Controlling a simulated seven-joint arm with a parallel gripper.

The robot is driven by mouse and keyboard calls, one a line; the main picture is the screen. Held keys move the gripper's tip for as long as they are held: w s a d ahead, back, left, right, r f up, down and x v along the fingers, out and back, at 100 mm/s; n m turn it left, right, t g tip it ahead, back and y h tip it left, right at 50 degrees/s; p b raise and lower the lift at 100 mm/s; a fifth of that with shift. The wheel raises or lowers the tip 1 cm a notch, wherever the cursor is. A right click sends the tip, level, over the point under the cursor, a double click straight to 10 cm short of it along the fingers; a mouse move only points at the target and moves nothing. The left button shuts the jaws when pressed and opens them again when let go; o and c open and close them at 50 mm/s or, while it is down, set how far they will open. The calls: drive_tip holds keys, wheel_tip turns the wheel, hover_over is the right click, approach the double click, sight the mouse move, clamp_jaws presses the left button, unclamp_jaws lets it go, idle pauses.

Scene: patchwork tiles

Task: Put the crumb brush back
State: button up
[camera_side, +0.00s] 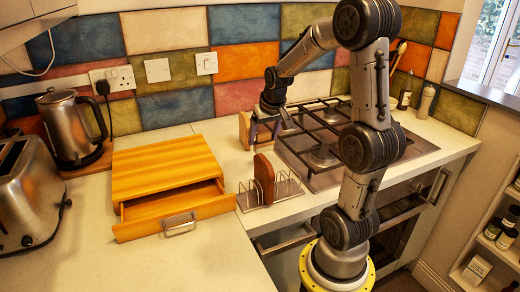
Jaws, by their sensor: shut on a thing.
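My gripper (264,130) is at the back of the counter, left of the hob, pointing down. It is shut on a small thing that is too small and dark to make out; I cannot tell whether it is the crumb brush. A light wooden piece (244,130) shows just beside and behind the fingers, partly hidden by them. A wooden box (165,165) stands on the left counter, and its front drawer (172,210) is pulled open. The part of the drawer's inside that shows looks empty. No crumb brush shows clearly elsewhere.
A wire rack (284,188) with a reddish-brown slab (264,178) in it stands between the drawer and the hob (322,155). A kettle (68,128) and a toaster (27,190) stand at the left. The counter in front of the drawer is clear.

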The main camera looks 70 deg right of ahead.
sight(260, 149)
drive_tip(key=f, duration=0.1)
drive_tip(key=w+d+f, duration=0.1)
drive_tip(key=f, duration=0.1)
drive_tip(key=shift+w+d, duration=0.35)
drive_tip(key=shift+f, duration=1.45)
